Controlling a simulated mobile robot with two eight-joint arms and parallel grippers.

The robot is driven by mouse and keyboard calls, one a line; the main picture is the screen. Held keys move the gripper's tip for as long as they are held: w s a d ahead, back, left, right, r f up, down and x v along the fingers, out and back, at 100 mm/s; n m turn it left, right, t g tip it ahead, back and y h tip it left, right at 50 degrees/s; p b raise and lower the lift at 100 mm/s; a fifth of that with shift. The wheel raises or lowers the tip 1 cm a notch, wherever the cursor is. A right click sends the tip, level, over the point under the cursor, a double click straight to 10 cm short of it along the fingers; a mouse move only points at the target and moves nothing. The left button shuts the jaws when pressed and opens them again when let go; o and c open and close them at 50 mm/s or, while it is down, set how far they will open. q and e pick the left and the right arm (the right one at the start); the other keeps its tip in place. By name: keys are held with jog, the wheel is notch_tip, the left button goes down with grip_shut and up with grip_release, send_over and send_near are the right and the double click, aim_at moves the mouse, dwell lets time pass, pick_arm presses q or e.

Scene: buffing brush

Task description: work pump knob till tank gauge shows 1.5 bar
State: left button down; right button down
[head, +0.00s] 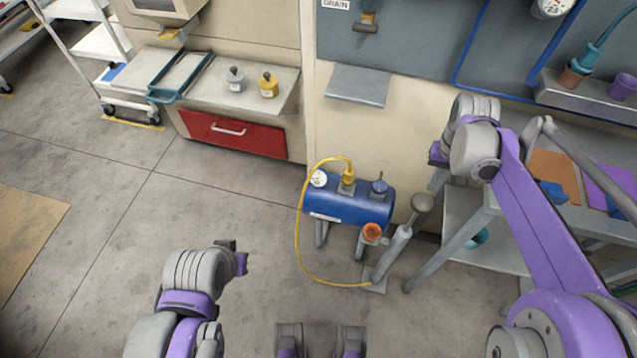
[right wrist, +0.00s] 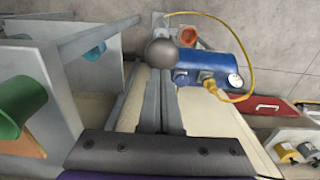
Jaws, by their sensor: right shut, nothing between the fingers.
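The blue tank (head: 345,207) stands on the floor by the cream wall. Its white round gauge (head: 319,178) is at its left end; the reading is too small to tell. The hand pump (head: 396,248) stands tilted right of the tank, topped by a round grey knob (head: 422,202). My right gripper (head: 431,190) is shut and empty just above the knob. In the right wrist view the knob (right wrist: 162,52) lies right beyond the shut fingertips (right wrist: 160,72); I cannot tell whether they touch. My left gripper (head: 240,258) is over the floor at lower left, its fingers unclear.
A yellow hose (head: 301,235) loops from the tank to the pump's foot. An orange cup-like piece (head: 372,232) stands between tank and pump. A grey table (head: 470,228) stands close at right. The red drawer (head: 235,133) is behind left. The floor in front is mostly clear.

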aim_at(424, 199)
dwell(0.4)
pick_arm(q)
jog(key=shift+w+r+p, duration=0.35)
jog(key=shift+r+p, duration=0.05)
pick_arm(e)
notch_tip(424, 199, up, 9)
jog(key=shift+a+r, duration=0.15)
jog(key=shift+a, duration=0.05)
jog(key=shift+s, duration=0.1)
